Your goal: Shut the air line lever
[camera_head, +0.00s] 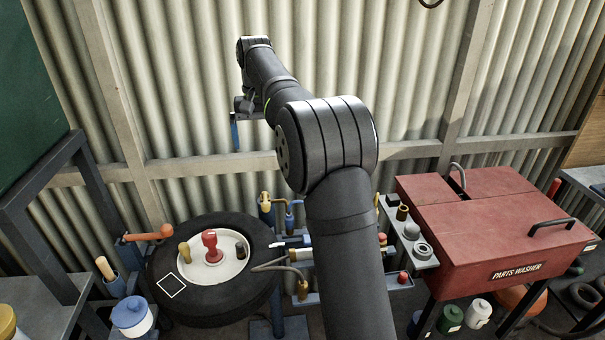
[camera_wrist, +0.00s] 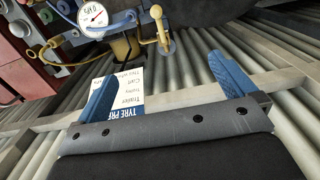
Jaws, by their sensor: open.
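In the head view a yellow fitting (camera_head: 265,203), which looks like the same lever, stands behind the tyre near the wall. My gripper (camera_wrist: 166,84) is open, its two blue fingers apart with no object gripped. The lever lies beyond the fingertips and apart from them. In the head view my gripper (camera_head: 236,128) is high by the wall, above and left of the fitting, with only part of it showing.
A tyre (camera_head: 190,305) with a white hub lies below. A red parts washer (camera_head: 490,225) stands at right, and a blue bench frame (camera_head: 35,245) at left. A printed card (camera_wrist: 130,92) is partly hidden behind a finger. The corrugated wall (camera_head: 190,80) is close behind my arm.

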